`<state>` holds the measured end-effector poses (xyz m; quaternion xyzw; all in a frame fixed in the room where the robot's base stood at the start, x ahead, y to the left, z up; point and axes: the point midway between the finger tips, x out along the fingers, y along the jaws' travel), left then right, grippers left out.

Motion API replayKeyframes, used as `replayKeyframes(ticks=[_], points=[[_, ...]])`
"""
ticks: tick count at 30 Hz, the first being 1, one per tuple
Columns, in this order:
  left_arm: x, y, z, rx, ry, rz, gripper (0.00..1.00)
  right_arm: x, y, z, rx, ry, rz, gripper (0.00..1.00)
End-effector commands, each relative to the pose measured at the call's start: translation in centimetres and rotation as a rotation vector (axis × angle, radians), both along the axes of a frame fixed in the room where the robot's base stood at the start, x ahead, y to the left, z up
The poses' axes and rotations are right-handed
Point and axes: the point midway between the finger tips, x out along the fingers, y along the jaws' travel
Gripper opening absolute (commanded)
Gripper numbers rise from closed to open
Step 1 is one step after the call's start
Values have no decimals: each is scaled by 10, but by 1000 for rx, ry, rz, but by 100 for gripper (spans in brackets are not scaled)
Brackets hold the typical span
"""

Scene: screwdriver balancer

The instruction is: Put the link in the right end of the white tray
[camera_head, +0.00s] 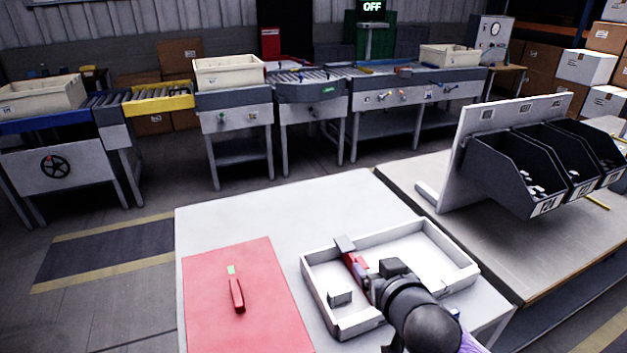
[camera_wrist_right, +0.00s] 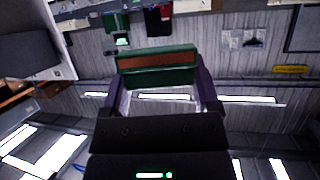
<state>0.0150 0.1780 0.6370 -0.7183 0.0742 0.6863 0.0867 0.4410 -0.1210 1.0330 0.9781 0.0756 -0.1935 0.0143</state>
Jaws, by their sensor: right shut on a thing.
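The white tray (camera_head: 452,251) lies on the pale table, its right end bare and clear. My right gripper (camera_head: 367,283) reaches over the tray's left half from the lower right. In the head view I cannot clearly make out the link behind the gripper. A red piece (camera_head: 352,260) shows right at the gripper's tip; I cannot tell whether it is held. My left gripper is not in view.
A small grey block (camera_head: 340,297) sits in the tray's left end. A red mat (camera_head: 215,325) with a red-handled tool (camera_head: 237,295) lies left of the tray. Black bins (camera_head: 520,165) stand on the right table. The pale table (camera_head: 270,210) is clear behind the tray.

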Motion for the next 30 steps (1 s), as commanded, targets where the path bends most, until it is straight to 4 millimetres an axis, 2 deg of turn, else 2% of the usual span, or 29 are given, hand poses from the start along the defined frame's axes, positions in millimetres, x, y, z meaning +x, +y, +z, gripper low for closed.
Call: replayKeyframes(ticks=[1, 3, 7, 9, 12, 16, 20, 22, 24, 26, 27, 30], points=[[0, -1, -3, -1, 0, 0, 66, 1, -1, 29, 4, -13, -31, 23], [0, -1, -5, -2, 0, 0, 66, -7, -4, 67, 2, -14, -78, 23], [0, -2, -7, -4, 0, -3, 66, -35, -10, 118, 1, -10, -126, 23], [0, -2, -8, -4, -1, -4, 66, -50, -13, 133, 0, -7, -139, 23], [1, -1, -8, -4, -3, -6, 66, -63, -16, 143, -1, -1, -150, 23], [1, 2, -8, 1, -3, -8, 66, -65, -17, 144, -2, 4, -153, 23], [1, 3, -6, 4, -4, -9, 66, -44, -13, 124, -3, 13, -144, 23], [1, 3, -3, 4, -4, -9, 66, -25, -10, 98, -5, 17, -127, 23], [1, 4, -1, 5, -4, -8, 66, -8, -8, 60, -8, 21, -94, 23], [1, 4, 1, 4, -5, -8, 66, -2, -5, 27, -9, 20, -55, 23], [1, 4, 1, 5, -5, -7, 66, -1, -3, 4, -8, 21, -24, 23], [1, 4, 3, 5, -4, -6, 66, -9, 2, -46, -8, 18, 59, 23]])
